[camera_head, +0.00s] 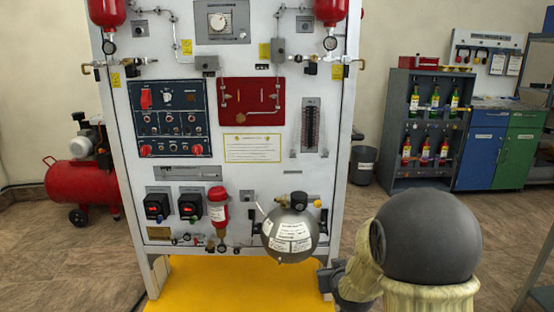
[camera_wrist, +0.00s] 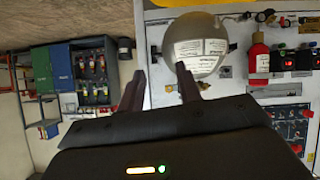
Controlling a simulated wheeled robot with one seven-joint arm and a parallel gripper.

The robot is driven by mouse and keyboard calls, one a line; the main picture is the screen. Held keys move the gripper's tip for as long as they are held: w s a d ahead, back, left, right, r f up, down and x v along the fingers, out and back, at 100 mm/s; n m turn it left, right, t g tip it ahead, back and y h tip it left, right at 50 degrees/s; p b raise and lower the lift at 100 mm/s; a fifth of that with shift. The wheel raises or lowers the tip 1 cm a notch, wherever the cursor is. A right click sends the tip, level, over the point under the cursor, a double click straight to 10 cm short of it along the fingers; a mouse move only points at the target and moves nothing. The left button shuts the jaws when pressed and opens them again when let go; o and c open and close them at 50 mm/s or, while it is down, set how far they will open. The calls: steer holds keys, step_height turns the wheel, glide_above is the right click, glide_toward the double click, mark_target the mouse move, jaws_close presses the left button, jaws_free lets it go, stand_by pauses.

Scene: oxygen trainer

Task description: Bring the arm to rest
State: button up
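My gripper (camera_wrist: 160,70) shows in the wrist view with its two dark fingers spread apart and nothing between them. Beyond the fingertips is the white trainer panel with a round grey oxygen bottle (camera_wrist: 192,48), which bears white labels. The right finger overlaps the bottle in the picture; I cannot tell the exact gap. In the head view the bottle (camera_head: 291,232) hangs on the lower right of the trainer panel (camera_head: 254,178). My arm's large dark joint and cream links stand at the lower right, and the fingers cannot be made out there.
A yellow base plate (camera_head: 240,285) lies under the panel. A red compressor (camera_head: 82,182) stands at the left. A grey rack (camera_head: 425,130) with small bottles and a blue and green cabinet (camera_head: 497,150) stand at the back right. The floor between panel and rack is mostly clear.

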steer(key=s+f+m+g+p, duration=0.1)
steer(key=s+g, duration=0.8)
steer(key=s, duration=1.5)
steer(key=w+r+p+v, duration=0.1)
steer(key=w+p+v, duration=0.2)
steer(key=p+v, duration=1.3)
steer(key=w+d+p+v, duration=0.1)
steer(key=w+p+v, duration=0.3)
steer(key=p+v, duration=1.2)
steer(key=shift+w+a+r+p, duration=0.3)
steer(key=shift+w+r+p, duration=0.05)
steer(key=shift+p, duration=0.4)
